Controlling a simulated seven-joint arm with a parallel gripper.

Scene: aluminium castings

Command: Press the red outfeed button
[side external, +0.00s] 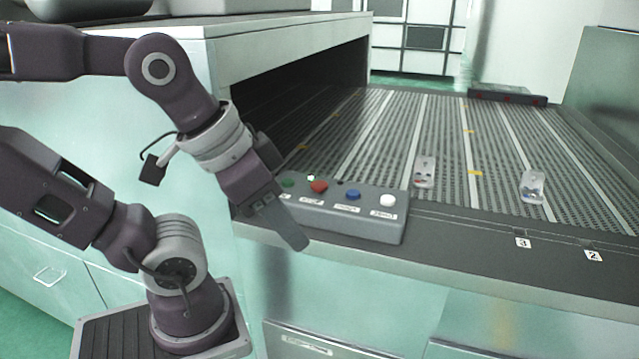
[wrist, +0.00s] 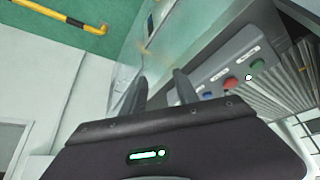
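The red button (side external: 319,187) is a domed cap on a grey control box (side external: 340,222) at the conveyor's front edge. It sits between a green button (side external: 287,183) and a blue button (side external: 353,194); a white button (side external: 388,200) is at the right end. The wrist view also shows the red button (wrist: 230,83), right of the fingers. My gripper (side external: 296,238) is in front of the box's left part, fingers pointing down and right, apart from the red button. In the wrist view my gripper (wrist: 160,82) has its fingers apart with nothing between them.
Two metallic castings, one (side external: 425,172) and another (side external: 533,187), lie on the slatted conveyor (side external: 385,135). A pale housing (side external: 285,45) overhangs its left side. A small lit lamp (side external: 311,177) is behind the red button. Number labels mark the front edge.

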